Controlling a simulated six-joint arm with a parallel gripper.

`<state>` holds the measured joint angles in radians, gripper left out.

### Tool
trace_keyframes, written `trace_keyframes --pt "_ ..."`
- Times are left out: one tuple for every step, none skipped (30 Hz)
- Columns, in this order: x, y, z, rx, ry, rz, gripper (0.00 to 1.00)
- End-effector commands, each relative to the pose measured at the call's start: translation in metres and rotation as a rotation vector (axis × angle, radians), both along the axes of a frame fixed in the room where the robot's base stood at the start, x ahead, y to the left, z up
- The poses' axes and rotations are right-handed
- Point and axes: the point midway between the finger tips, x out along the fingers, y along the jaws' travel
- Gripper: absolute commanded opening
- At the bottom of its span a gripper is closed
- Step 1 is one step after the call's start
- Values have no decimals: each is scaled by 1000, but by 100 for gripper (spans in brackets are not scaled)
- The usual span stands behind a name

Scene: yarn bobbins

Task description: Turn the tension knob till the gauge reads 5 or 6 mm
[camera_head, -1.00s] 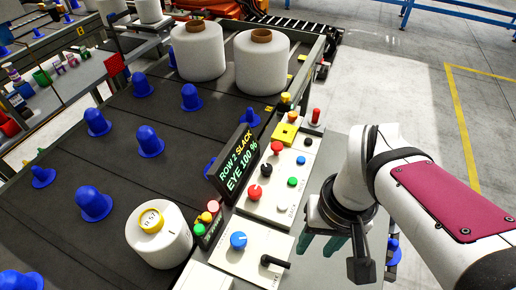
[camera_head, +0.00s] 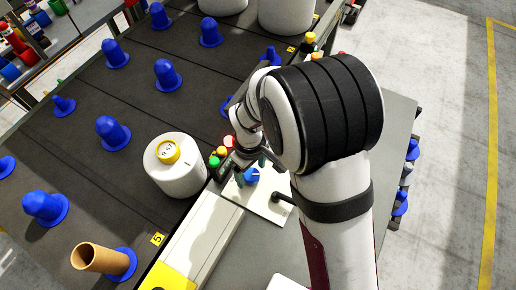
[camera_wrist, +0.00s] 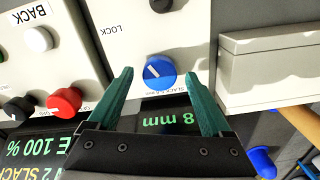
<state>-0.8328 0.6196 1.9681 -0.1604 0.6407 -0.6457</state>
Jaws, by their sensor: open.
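The blue tension knob (camera_wrist: 160,72) sits on a white panel, with a white pointer line on its face. It also shows in the head view (camera_head: 252,176). In the wrist view the gauge (camera_wrist: 168,121) is a dark display reading 8 mm in green, seen upside down, partly covered by my gripper. My gripper (camera_wrist: 161,74) is open, with one teal finger on each side of the knob. In the head view my wrist hides most of the gripper (camera_head: 251,171).
A black lever (camera_head: 284,198) stands close to the knob. A white bobbin (camera_head: 176,170) with a yellow core stands left of the panel. Red and black knobs (camera_wrist: 64,101) sit on the neighbouring panel. A raised grey box (camera_wrist: 268,70) lies right of the knob in the wrist view.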

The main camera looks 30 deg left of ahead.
Motion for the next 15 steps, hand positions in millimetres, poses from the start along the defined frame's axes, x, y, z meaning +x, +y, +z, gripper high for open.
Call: trace_keyframes --pt "0 0 -3 -1 1 0 83" --pt "0 0 -4 -1 0 0 83" --pt "0 0 -5 0 0 0 83" --pt "0 0 -5 0 0 0 83" --pt "0 0 -5 0 0 0 83" --pt "0 0 -5 0 0 0 83" --pt "0 0 -5 0 0 -1 83" --pt "0 0 -5 0 0 -1 83" --pt "0 0 -5 0 0 -1 83" --pt "0 0 -5 0 0 -1 80" --pt "0 0 -5 0 0 -1 74" --pt "0 0 -5 0 0 -1 67" --pt "0 0 -5 0 0 -1 62" --pt "0 0 -5 0 0 -1 56" --pt "0 0 -5 0 0 -1 49"
